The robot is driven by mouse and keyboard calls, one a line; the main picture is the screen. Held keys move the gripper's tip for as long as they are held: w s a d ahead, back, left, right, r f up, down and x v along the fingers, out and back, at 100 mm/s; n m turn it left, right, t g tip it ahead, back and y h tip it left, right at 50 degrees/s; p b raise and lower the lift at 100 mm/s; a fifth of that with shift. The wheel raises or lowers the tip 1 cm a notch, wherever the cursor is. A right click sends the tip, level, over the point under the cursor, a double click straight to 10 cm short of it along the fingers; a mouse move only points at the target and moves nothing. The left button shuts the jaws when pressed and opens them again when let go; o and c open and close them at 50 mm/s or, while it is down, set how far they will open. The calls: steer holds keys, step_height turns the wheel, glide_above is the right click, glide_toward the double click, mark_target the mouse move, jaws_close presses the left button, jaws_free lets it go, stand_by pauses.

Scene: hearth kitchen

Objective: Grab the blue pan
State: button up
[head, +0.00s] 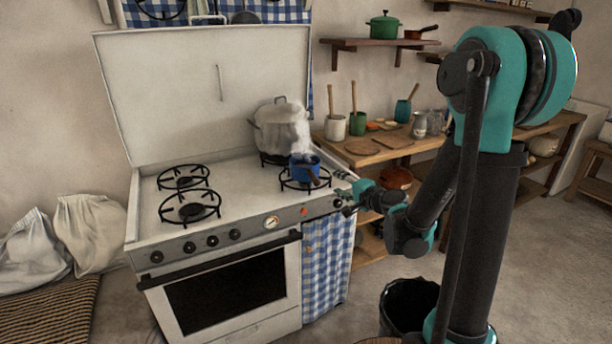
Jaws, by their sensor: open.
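The blue pan (303,161) is small and stands on the front right burner of the white stove. Its dark handle points toward the front of the stove, and pale steam hangs above it. My gripper (344,200) is open and empty, just right of the pan and near the stove's front right corner. Its fingers point left toward the pan and appear apart from it. The exact gap in depth is hard to judge.
A large pale pot (277,128) stands on the burner behind the pan. The left burners (190,209) are empty. The stove's raised lid (205,90) stands behind. A wooden shelf table (345,151) with jars and boards is to the right. A black bin (407,305) stands on the floor.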

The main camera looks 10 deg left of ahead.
mark_target(312, 174)
steer(key=shift+s+a+x, duration=0.1)
steer(key=shift+a+x, duration=0.05)
steer(key=shift+x, duration=3.75)
steer(key=shift+s+a+x, duration=0.1)
steer(key=shift+a+x, duration=0.05)
steer(key=shift+x, duration=3.8)
steer(key=shift+r, duration=0.15)
steer(key=shift+c, duration=0.6)
jaws_close()
